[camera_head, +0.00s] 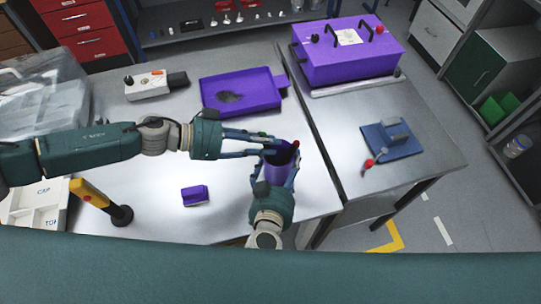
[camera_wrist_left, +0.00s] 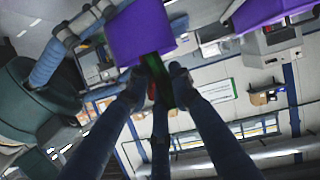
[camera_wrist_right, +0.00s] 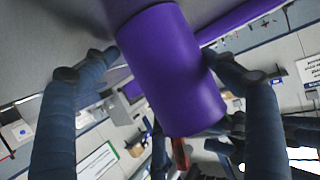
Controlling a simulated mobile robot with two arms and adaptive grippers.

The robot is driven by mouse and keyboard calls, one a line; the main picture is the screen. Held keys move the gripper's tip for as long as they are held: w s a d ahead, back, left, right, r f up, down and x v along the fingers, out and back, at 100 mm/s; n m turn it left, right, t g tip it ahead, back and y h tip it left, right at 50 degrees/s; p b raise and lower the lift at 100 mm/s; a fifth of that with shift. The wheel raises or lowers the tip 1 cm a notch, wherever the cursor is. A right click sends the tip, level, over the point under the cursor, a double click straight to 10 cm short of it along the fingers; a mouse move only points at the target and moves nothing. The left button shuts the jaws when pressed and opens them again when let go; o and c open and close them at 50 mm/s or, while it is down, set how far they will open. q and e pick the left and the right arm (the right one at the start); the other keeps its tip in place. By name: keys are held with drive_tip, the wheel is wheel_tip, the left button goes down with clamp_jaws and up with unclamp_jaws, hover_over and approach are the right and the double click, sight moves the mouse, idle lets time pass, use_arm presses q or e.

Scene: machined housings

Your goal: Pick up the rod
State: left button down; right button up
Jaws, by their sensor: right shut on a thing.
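A purple cylindrical holder (camera_head: 277,167) with a dark open top stands near the front right of the table. My right gripper (camera_head: 274,182) is shut on it from the front; its fingers flank the purple wall in the right wrist view (camera_wrist_right: 170,70). My left gripper (camera_head: 276,148) is open at the holder's top, with a gap between its fingertips. A slim dark green and red piece, seemingly the rod, shows between these fingertips in the left wrist view (camera_wrist_left: 161,82). A red end (camera_head: 295,144) shows at the holder's rim. The rest of the rod is hidden.
A purple tray (camera_head: 262,88) lies behind, and a small purple block (camera_head: 194,195) in front. A purple case (camera_head: 350,66) and blue plate (camera_head: 393,143) are on the right table.

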use_arm(q)
drive_tip(key=shift+r, duration=0.1)
wheel_tip(320, 180, up, 18)
idle(0.5)
use_arm(e)
drive_tip(key=o, duration=1.1)
drive_tip(key=shift+s, duration=0.1)
drive_tip(key=v, duration=1.1)
drive_tip(key=shift+s+a+r, duration=0.15)
drive_tip(key=shift+s, duration=0.2)
